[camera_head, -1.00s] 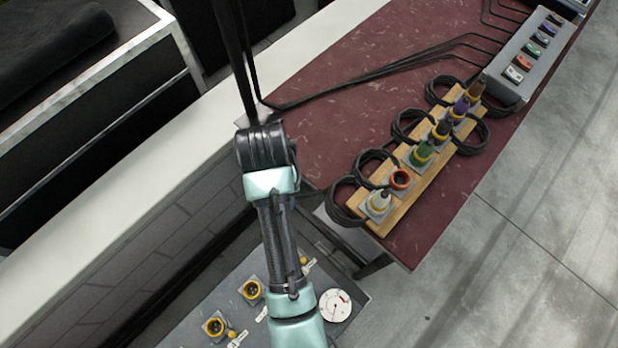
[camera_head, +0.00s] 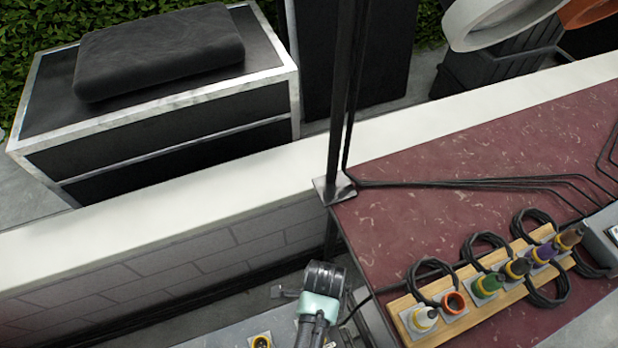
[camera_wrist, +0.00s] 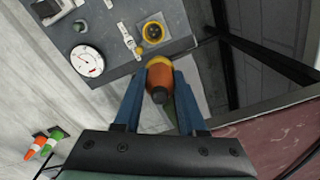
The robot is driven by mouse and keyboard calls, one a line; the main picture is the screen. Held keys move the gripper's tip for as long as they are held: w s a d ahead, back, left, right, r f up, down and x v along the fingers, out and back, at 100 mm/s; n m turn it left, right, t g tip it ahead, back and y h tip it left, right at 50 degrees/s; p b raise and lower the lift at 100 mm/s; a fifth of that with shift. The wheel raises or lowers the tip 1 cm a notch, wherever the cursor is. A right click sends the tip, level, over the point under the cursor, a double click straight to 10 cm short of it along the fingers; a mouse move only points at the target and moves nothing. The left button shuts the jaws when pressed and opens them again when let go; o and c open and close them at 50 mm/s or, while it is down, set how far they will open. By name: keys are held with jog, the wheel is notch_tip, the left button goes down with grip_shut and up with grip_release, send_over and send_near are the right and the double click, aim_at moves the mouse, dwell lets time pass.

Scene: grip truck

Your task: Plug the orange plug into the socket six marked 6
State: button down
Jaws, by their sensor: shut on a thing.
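My gripper (camera_wrist: 163,76) is shut on the orange plug (camera_wrist: 160,72), which sits between the two blue fingers in the wrist view. A yellow-ringed socket (camera_wrist: 153,32) on a grey panel (camera_wrist: 105,20) lies just beyond the plug's far end. Whether plug and panel touch cannot be told. A white label (camera_wrist: 130,41) stands beside that socket; its number is too small to read. In the head view, a yellow-ringed socket (camera_head: 261,341) shows at the bottom edge. My wrist is beside it, and the plug is hidden there.
A wooden rack (camera_head: 408,301) on the dark red table (camera_head: 420,165) holds several coloured plugs with coiled cables; its orange-ringed holder (camera_head: 454,303) looks empty. A white-topped wall (camera_head: 190,200) runs behind. A round gauge (camera_wrist: 87,60) is on the panel. A thin black post (camera_head: 340,100) stands at the table corner.

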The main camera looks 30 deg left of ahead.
notch_tip(320, 180, down, 8)
jog(key=s+a+m+b, duration=0.1)
jog(key=s+m+b, duration=0.1)
jog(key=b, duration=0.3)
jog(key=shift+s+a+m, duration=0.3)
jog(key=shift+a+m, duration=0.05)
jog(key=shift+m, duration=0.25)
jog(key=shift+f+b, duration=0.2)
jog(key=shift+b, duration=0.1)
jog(key=shift+a+f, duration=0.1)
jog(key=shift+f, duration=0.15)
jog(key=shift+f, duration=0.3)
dwell(1.1)
jog(key=shift+f+b, duration=1.1)
jog(key=shift+f, duration=0.55)
dwell(0.4)
jog(key=shift+c, duration=0.4)
grip_release()
jog(key=shift+r, duration=0.1)
